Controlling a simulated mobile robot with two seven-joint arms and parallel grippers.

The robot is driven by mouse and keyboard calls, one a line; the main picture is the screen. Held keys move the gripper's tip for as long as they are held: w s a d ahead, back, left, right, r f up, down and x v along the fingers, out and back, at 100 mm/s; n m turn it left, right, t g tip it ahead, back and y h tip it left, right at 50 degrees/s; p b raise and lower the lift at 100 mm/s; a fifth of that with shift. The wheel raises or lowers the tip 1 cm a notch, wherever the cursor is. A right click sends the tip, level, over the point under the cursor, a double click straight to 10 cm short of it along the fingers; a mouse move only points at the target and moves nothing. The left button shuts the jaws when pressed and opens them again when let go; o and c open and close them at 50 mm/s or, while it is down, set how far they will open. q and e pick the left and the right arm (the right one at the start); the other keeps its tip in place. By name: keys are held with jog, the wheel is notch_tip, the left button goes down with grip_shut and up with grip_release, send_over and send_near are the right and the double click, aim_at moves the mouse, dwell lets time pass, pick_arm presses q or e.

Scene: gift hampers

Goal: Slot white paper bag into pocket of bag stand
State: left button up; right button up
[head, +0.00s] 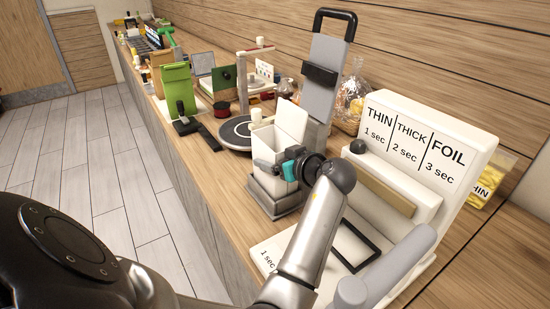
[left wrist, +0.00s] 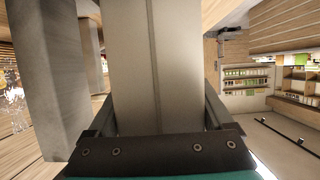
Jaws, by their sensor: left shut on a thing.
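The white paper bag (head: 268,148) is upright and open at the top, with a taller white panel at its back. My left gripper (head: 291,167), with teal parts, is shut on the bag's side. In the left wrist view the bag (left wrist: 155,60) fills the space between the two dark fingers (left wrist: 160,125). The grey bag stand (head: 318,80) has a tall back panel, a black handle on top and a stepped grey base. The bag stands upright just above or in this base. The gripper and bag hide the pocket, so I cannot tell how deep the bag sits. My right gripper is not in view.
A white sealer (head: 425,150) marked THIN, THICK and FOIL stands close on the right. The tiled floor (head: 85,165) at left is clear.

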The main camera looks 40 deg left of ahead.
pick_arm(q)
jog(key=shift+f+b, duration=0.7)
jog(key=shift+b, duration=0.05)
dwell(1.2)
jog(key=o, duration=1.4)
jog(key=shift+o, duration=0.4)
jog(key=shift+f, duration=0.15)
jog(key=shift+d, duration=0.1)
